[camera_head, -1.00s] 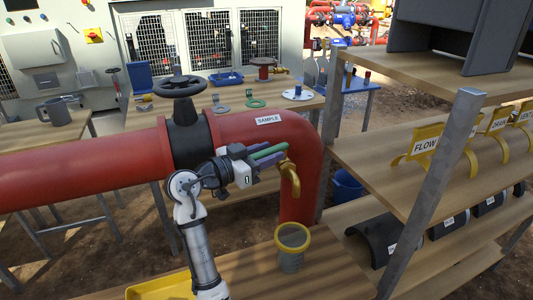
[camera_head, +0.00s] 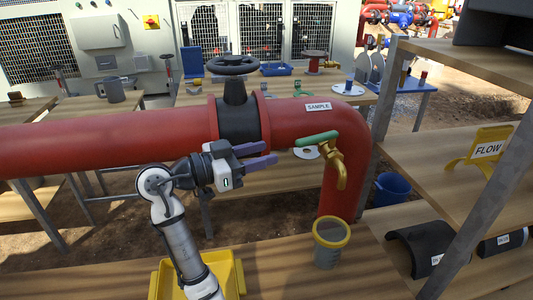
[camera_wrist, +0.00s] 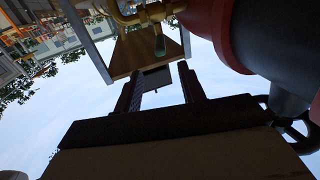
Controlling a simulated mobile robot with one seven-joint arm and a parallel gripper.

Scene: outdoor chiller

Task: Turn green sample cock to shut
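The brass sample cock (camera_head: 337,165) comes off the red pipe below the SAMPLE label, its spout pointing down. Its green handle (camera_head: 317,139) lies roughly level, reaching left from the top of the cock. A clear jar with a yellow rim (camera_head: 331,244) stands on the bench below the spout. My gripper (camera_head: 274,154) is left of the green handle and a little lower, apart from it. Its two purple fingers are spread with nothing between them. In the wrist view the handle (camera_wrist: 159,45) and brass cock (camera_wrist: 145,13) show beyond the open fingers (camera_wrist: 160,78).
The red pipe (camera_head: 110,148) with a black handwheel valve (camera_head: 235,66) runs behind and above my gripper. A yellow tray (camera_head: 236,272) sits on the front bench. A shelf post (camera_head: 480,195) stands at the right. Free space lies between my fingertips and the handle.

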